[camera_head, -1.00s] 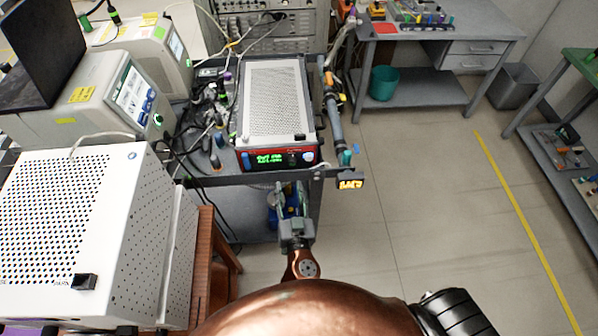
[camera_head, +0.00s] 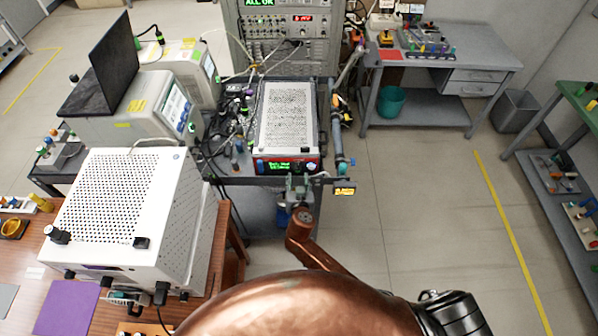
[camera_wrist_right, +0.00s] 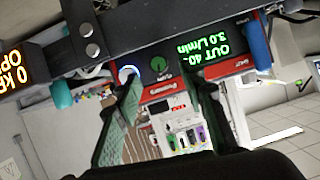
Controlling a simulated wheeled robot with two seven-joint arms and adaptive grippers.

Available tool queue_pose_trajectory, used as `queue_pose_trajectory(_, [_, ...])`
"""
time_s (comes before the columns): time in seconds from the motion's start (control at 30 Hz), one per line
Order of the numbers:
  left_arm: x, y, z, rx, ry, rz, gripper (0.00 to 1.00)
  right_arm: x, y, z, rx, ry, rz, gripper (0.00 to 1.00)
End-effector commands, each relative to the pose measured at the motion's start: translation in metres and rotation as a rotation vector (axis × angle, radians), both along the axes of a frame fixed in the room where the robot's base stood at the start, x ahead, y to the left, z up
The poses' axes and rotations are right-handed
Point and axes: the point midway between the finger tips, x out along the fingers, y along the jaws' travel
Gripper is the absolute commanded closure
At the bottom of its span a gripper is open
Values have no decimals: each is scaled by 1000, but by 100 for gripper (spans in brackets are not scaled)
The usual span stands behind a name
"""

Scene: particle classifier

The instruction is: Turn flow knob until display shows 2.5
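The instrument with a perforated top (camera_head: 286,115) has a red-edged front panel. Its display (camera_head: 279,167) glows green in the head view. In the wrist view the display (camera_wrist_right: 208,55) is upside down and reads "OUT 40." and "3.0 L/min". Beside it is a round dark knob with a green face (camera_wrist_right: 158,64). My right gripper (camera_head: 298,183) is just in front of the panel. In the wrist view its fingers (camera_wrist_right: 168,85) are apart and empty, with the knob between and beyond the tips; I cannot tell any contact. My left gripper is not in view.
A small amber display (camera_head: 345,191) hangs right of the panel; part of it shows in the wrist view. A blue fitting (camera_wrist_right: 257,45) and a teal one (camera_wrist_right: 62,94) flank the panel there. A white perforated box (camera_head: 130,205) stands at left.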

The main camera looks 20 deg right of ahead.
Motion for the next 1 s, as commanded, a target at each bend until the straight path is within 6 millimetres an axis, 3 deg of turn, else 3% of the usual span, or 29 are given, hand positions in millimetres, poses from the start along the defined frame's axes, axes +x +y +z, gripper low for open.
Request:
queue_pose_trajectory(0.3, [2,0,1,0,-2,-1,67,41,-11,-16,-4,-1,-2,63])
queue_pose_trajectory(0.7, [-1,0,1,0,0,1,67,47,-14,-20,-1,-2,-3,63])
queue_pose_trajectory(1.0, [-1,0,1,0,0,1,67,47,-13,-20,-1,-2,-3,83])
